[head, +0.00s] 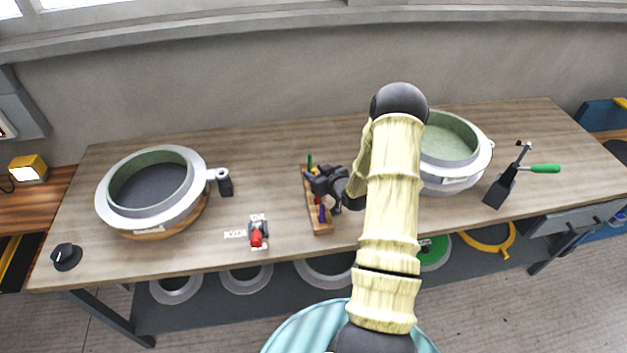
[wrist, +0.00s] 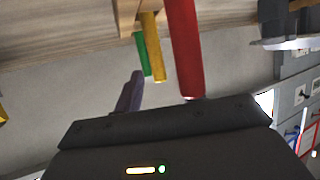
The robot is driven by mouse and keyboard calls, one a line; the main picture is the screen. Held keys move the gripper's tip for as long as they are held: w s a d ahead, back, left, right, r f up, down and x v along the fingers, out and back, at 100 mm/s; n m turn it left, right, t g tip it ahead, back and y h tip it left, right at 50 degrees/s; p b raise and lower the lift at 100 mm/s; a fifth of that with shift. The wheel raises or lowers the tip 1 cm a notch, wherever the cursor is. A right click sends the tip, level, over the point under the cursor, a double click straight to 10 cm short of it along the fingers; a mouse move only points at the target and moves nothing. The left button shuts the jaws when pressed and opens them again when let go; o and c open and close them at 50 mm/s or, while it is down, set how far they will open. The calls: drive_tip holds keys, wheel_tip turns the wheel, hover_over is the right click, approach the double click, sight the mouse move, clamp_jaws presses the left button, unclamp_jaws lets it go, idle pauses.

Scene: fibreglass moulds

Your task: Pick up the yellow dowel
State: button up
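The yellow dowel (wrist: 153,46) shows in the wrist view, beside a green dowel (wrist: 142,54), with its upper end at the wooden rack (wrist: 127,14). A larger-looking red dowel (wrist: 183,45) is to its right. In the head view the rack (head: 323,228) stands mid-table, and my arm and gripper hide the yellow dowel there. My gripper (head: 325,193) is over the rack, with two dark prongs that look spread apart. In the wrist view a dark purple-grey piece (wrist: 130,92) stands left of the yellow dowel. I see nothing held on the yellow dowel.
A green dowel (head: 310,160) and a purple dowel (head: 322,213) stand in the rack close to my gripper. A round mould (head: 110,206) is at the left and another (head: 484,158) at the right.

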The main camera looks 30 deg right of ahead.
clamp_jaws()
idle(0.3)
wheel_tip(320, 180, up, 10)
drive_tip(key=b, duration=0.1)
drive_tip(key=shift+b, duration=0.3)
idle(0.6)
